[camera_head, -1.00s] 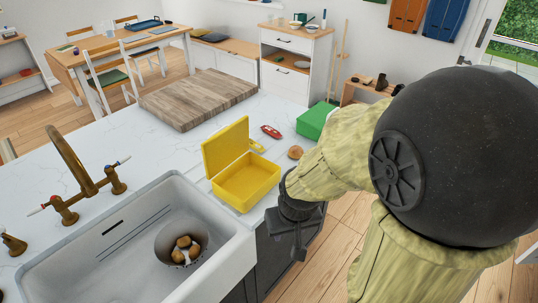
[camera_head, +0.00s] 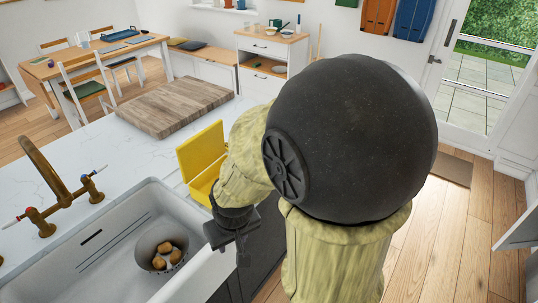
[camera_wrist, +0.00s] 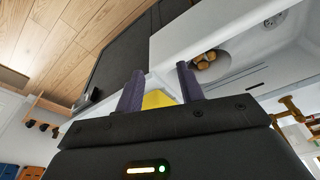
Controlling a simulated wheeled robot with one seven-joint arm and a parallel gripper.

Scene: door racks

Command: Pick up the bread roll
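No bread roll on the counter is visible now. The spot beside the yellow lunch box where a round brown roll showed earlier is hidden behind my arm. The open yellow lunch box (camera_head: 201,158) stands on the counter, partly covered by my arm. Several rounded brown pieces (camera_head: 164,254) lie in a bowl-like container in the sink; I cannot tell what they are. They also show in the wrist view (camera_wrist: 207,60). My gripper (camera_head: 243,259) hangs beside the counter's front edge. In the wrist view its fingers (camera_wrist: 160,70) are apart, with nothing held between them.
The white sink (camera_head: 100,262) with a brass tap (camera_head: 55,180) lies left of my gripper. A wooden board (camera_head: 175,105) lies on the counter behind the lunch box. Dark cabinet fronts are below the counter. Open wooden floor (camera_head: 455,235) lies to the right.

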